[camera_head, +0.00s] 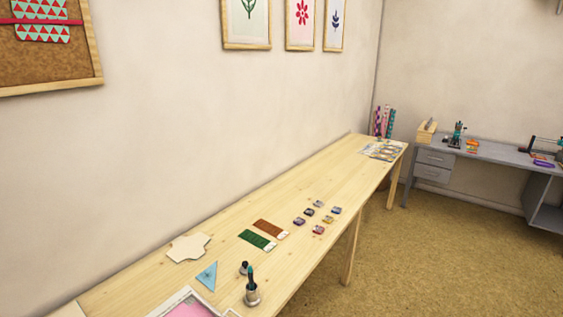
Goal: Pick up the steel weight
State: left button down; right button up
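Neither of my grippers shows in the head view. I cannot identify the steel weight for certain. A small metallic cup-like piece (252,296) stands at the near right of the wooden table, with a dark teal upright part rising from it. A small dark knob-like object (244,268) stands just behind it. Either is too small to name surely.
The long wooden table (330,180) runs along the wall. It bears a green pad (257,241), a brown pad (271,229), several small inkpads (318,229), a blue triangle (207,276) and a cream paper (188,247). A grey desk (480,160) stands far right; the floor between is open.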

aim_at(243, 269)
jog(key=z, duration=1.15)
jog(key=i, duration=4.2)
jog(key=u, duration=3.55)
